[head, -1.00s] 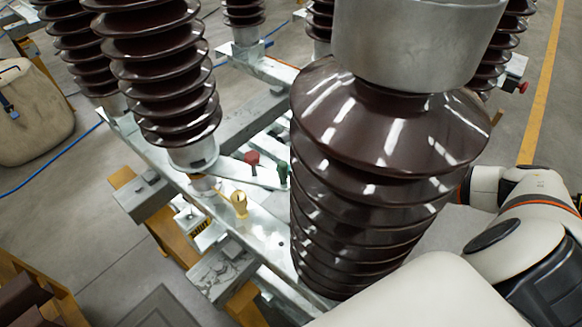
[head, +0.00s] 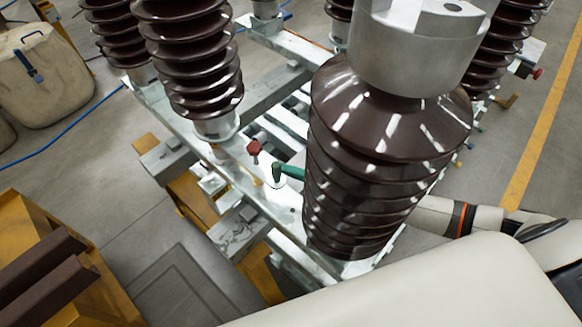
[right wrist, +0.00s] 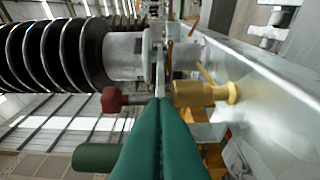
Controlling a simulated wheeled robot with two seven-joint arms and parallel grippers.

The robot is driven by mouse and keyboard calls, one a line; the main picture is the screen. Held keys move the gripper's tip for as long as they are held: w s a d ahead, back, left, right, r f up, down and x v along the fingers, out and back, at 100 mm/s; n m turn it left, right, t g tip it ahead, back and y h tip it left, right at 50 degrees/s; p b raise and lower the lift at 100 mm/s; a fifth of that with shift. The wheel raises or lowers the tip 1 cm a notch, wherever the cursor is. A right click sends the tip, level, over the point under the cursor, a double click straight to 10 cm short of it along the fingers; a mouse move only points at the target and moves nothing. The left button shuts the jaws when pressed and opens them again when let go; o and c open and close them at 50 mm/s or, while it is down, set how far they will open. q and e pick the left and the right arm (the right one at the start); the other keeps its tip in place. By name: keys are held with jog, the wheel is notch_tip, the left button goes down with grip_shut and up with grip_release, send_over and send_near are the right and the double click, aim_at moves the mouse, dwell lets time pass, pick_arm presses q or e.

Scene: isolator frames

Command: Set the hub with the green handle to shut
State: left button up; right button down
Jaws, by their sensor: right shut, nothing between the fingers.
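The green handle (head: 288,172) sticks out to the left from behind the large brown insulator in the head view. Its hub is mostly hidden. In the right wrist view a green cylinder, seemingly this handle (right wrist: 95,157), lies at the lower left. My right gripper (right wrist: 159,104) shows there as two green fingers pressed together, empty, with the handle to their left; I cannot tell whether they touch it. My left gripper is not in view.
A red knob (head: 254,148) stands left of the green handle; it also shows in the wrist view (right wrist: 111,99). A yellow knob (right wrist: 200,93) is right of my fingertips. The big ribbed insulator (head: 385,130) stands on the metal frame (head: 283,212). Yellow stands (head: 35,225) are at left.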

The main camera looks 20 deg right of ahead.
jog(key=b+v, duration=0.1)
jog(key=v, duration=1.1)
jog(key=w+d+n+g+y+b, duration=0.35)
jog(key=w+n+g+b, duration=0.2)
jog(key=w+b, duration=0.55)
jog(key=p, duration=0.1)
send_near(263, 159)
jog(key=w+a, duration=0.2)
jog(key=w, duration=0.3)
jog(key=shift+m+g, duration=0.25)
jog(key=shift+m, duration=0.2)
jog(key=shift+s+a+f+p, duration=0.2)
jog(key=shift+s+a, duration=0.3)
jog(key=shift+a, duration=0.35)
jog(key=shift+s+a+f+p, duration=0.1)
jog(key=shift+s+a+p, duration=0.1)
jog(key=shift+s+a, duration=0.5)
jog(key=shift+w+a, duration=0.1)
jog(key=shift+a, duration=0.15)
